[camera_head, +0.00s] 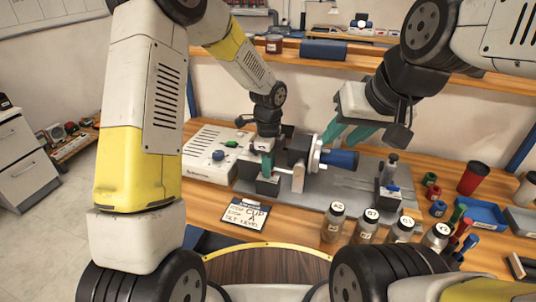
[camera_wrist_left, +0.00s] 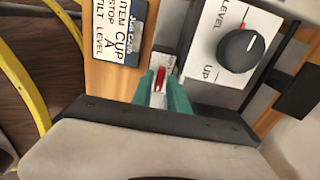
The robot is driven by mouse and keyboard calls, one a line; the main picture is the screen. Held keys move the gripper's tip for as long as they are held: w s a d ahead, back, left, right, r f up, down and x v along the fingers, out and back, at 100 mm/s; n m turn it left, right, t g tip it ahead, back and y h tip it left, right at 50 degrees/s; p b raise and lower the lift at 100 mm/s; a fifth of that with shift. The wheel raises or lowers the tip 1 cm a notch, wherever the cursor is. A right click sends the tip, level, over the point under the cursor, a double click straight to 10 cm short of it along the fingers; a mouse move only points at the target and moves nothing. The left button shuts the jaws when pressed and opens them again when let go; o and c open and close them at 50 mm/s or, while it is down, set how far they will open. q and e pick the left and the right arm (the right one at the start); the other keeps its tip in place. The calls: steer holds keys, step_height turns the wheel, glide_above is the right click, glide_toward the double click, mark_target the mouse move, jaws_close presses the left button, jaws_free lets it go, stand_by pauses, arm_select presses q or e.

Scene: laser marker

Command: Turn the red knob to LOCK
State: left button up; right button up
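The red knob (camera_wrist_left: 160,78) shows in the left wrist view as a small upright red piece on a grey mount. The green fingers of my left gripper (camera_wrist_left: 163,92) stand on either side of it; whether they press on it is unclear. In the head view my left gripper (camera_head: 267,166) is low at the front of the grey fixture (camera_head: 298,160), and the knob is hidden there. No LOCK marking is readable. My right gripper (camera_head: 347,132) is open and empty, its green fingers above the blue cylinder (camera_head: 342,159) on the fixture.
A black dial (camera_wrist_left: 240,50) sits on a white plate marked LEVEL and UP. A card (camera_head: 245,214) reading CUP, A and LEVEL lies in front. A white control box (camera_head: 210,152) stands left. Several lidded jars (camera_head: 366,224) line the front right, near a blue tray (camera_head: 484,213).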

arm_select(q)
steer(key=shift+c, duration=0.4)
jaws_close()
steer(key=shift+n, duration=0.3)
steer(key=n, duration=0.2)
steer(key=shift+n, duration=0.4)
steer(key=n, duration=1)
steer(key=shift+n, duration=2.2)
steer(key=shift+o, duration=0.4)
jaws_free()
